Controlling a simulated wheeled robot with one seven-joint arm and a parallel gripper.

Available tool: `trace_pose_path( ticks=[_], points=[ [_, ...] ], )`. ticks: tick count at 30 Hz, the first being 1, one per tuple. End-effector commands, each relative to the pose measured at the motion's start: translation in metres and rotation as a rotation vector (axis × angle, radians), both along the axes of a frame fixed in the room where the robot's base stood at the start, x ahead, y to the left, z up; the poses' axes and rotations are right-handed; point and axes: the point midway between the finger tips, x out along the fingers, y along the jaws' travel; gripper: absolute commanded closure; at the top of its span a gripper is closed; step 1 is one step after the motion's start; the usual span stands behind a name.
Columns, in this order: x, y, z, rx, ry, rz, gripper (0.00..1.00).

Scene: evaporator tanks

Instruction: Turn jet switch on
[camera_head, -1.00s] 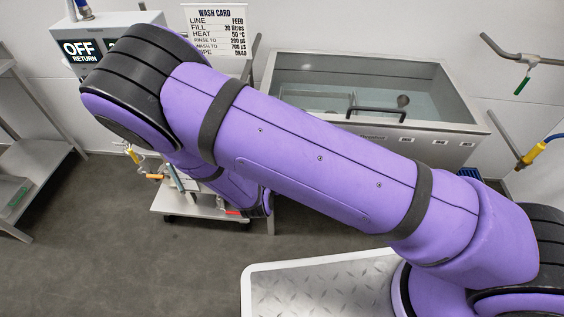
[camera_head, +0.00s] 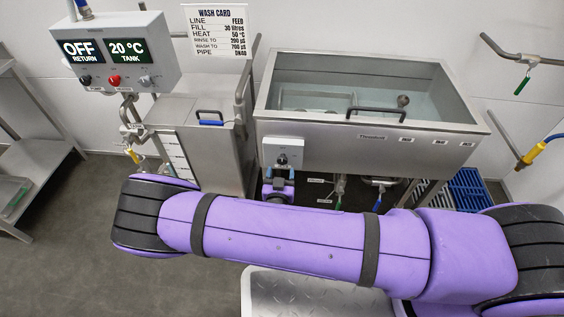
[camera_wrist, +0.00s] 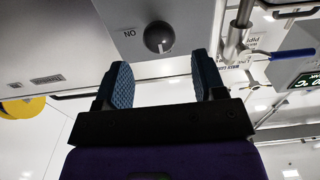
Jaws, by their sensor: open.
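A grey box (camera_head: 283,148) with a dark round knob (camera_head: 282,159) is on the front left of the sink tank (camera_head: 375,137). In the upside-down wrist view the knob (camera_wrist: 159,37) has a light pointer mark and an "ON" label to its left. No "jet" label is readable. My gripper (camera_head: 278,180) is just below the box in the head view, partly hidden by my arm. In the wrist view my gripper (camera_wrist: 163,75) is open and empty. Its two blue pads point at the panel, and the knob lies beyond the tips, roughly centred between them, apart from them.
A control box (camera_head: 115,52) reads "OFF RETURN" and "20 °C TANK" at the upper left. A steel tank (camera_head: 205,135) with a blue handle stands beside the sink tank. Valves with coloured handles (camera_head: 378,190) hang below the sink. A blue crate (camera_head: 468,188) is at the right.

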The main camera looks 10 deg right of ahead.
Motion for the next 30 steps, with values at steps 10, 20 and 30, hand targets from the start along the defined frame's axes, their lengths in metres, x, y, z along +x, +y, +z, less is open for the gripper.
trace_pose_path(
  ticks=[10, 20, 30],
  points=[
    [0.045, -0.009, 0.000, 0.000, 0.001, -0.001, 0.36],
    [0.051, -0.010, 0.000, 0.000, 0.001, 0.000, 0.36],
    [0.051, -0.010, 0.000, 0.000, 0.002, 0.000, 0.84]
  ],
)
